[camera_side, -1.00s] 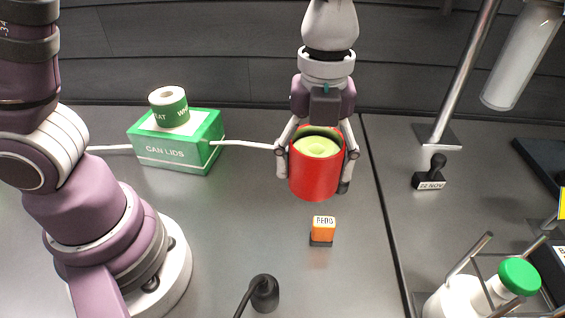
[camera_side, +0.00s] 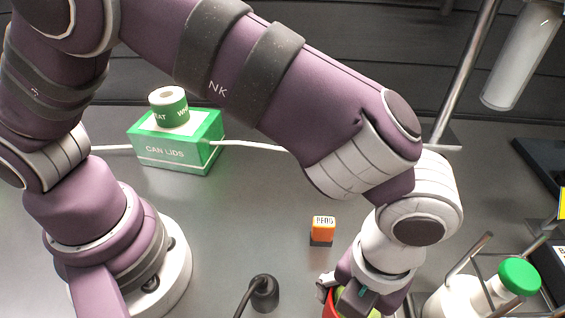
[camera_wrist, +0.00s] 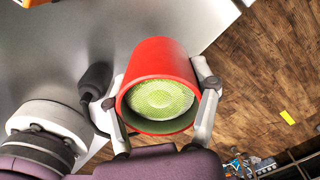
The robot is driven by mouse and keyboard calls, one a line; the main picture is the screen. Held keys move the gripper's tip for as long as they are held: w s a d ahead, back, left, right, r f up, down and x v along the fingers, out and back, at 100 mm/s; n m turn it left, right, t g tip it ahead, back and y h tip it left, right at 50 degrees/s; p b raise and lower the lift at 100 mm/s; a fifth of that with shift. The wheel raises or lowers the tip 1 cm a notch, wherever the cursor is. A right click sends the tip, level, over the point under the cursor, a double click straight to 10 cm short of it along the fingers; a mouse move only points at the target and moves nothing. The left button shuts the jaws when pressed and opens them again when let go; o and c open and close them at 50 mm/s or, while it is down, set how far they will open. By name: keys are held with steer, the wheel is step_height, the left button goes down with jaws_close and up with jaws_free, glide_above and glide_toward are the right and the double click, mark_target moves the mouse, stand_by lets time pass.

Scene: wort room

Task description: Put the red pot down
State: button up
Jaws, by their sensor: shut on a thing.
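The red pot (camera_wrist: 160,62) is held between the two fingers of my gripper (camera_wrist: 160,85), one on each side of its wall. Its open top shows a pale green, textured content. In the side view only a sliver of the red pot (camera_side: 332,309) shows at the bottom edge, under my gripper (camera_side: 345,298); the rest is cut off by the frame. In the wrist view the pot overlaps the grey table's edge, with wooden floor beyond. Whether its base touches anything is hidden.
An orange stamp (camera_side: 323,229) stands on the grey table (camera_side: 240,215), behind my gripper. A black knobbed object (camera_side: 264,292) with a cable is to the left. A green-capped white bottle (camera_side: 495,292) in a metal rack is to the right. A green box (camera_side: 178,152) carries a tape roll (camera_side: 169,107).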

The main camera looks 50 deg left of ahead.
step_height(320, 180, down, 6)
steer(key=shift+f, duration=0.2)
steer(key=shift+f, duration=0.1)
steer(key=o, duration=1.2)
steer(key=shift+o, duration=0.2)
